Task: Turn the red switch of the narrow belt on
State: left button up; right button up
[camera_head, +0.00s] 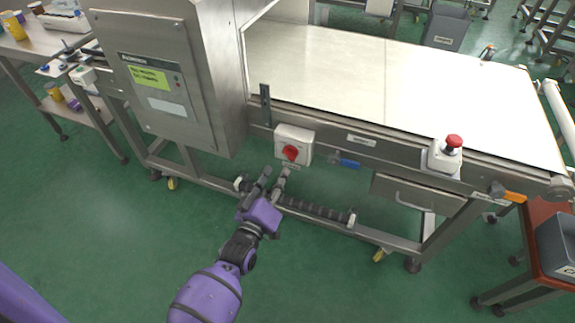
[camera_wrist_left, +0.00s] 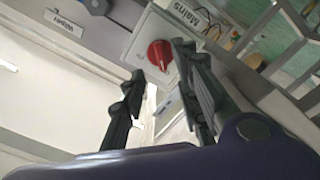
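A red rotary switch (camera_head: 290,152) sits on a white box on the front rail of a conveyor, right of a steel cabinet. In the left wrist view the red switch (camera_wrist_left: 160,54) appears on its box, beside a label reading "Mains". My left gripper (camera_head: 276,173) is open, just in front of and below the switch box. In the wrist view its fingers (camera_wrist_left: 158,62) are spread, framing the knob, with nothing held. I cannot tell whether they touch it, or which belt this switch serves. My right gripper is not in view.
The wide white belt (camera_head: 350,70) lies behind the switch. The steel cabinet (camera_head: 160,80) borders the left. Lower frame bars run below the gripper; green floor is clear in front.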

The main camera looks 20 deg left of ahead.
aim_at(288, 158)
pick_arm(q)
jog(key=w, duration=0.7)
grip_shut()
